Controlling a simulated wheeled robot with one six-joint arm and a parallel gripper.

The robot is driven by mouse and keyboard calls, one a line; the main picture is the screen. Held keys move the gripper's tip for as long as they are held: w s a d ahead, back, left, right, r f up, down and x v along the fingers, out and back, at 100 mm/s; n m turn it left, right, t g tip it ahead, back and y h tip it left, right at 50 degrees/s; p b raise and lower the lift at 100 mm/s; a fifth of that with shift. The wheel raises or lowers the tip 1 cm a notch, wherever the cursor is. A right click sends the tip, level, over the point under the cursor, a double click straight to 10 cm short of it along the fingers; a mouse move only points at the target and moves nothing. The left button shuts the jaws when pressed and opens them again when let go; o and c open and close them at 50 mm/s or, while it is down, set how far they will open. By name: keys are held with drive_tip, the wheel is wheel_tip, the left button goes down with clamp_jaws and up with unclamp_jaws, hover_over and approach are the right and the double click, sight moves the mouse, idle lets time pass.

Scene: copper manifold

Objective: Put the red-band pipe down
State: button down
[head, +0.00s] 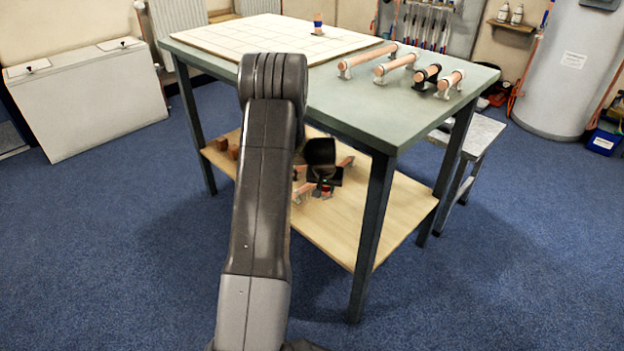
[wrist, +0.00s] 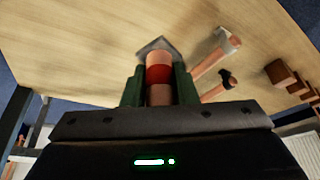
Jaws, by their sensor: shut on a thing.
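The red-band pipe is a short copper piece with a red band, seen between my gripper's fingers in the wrist view (wrist: 159,74). My gripper (wrist: 159,90) is shut on it. In the head view my gripper (head: 325,184) is at the lower wooden shelf (head: 372,232), under the table top, and the red band (head: 326,190) shows just below it. A grey angular piece (wrist: 156,45) shows at the pipe's far end. I cannot tell whether the pipe touches it or the shelf.
Copper pipes with clips (wrist: 212,57) lie beside the held pipe on the shelf. Brown blocks (head: 222,144) stand at the shelf's left. The table leg (head: 372,235) and table top (head: 400,118) bound the space. The shelf's front right is clear. A blue-banded piece (head: 317,24) stands on the table top.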

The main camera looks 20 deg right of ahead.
wheel_tip(320, 180, down, 10)
drive_tip(key=b, duration=0.4)
drive_tip(key=shift+r, duration=0.15)
drive_tip(key=c, duration=1.1)
unclamp_jaws()
drive_tip(key=shift+c, duration=0.2)
drive_tip(key=shift+s+r, duration=0.1)
drive_tip(key=shift+r, duration=0.2)
drive_tip(key=p+v, duration=0.4)
drive_tip(key=v, duration=0.7)
drive_tip(key=shift+r, duration=0.2)
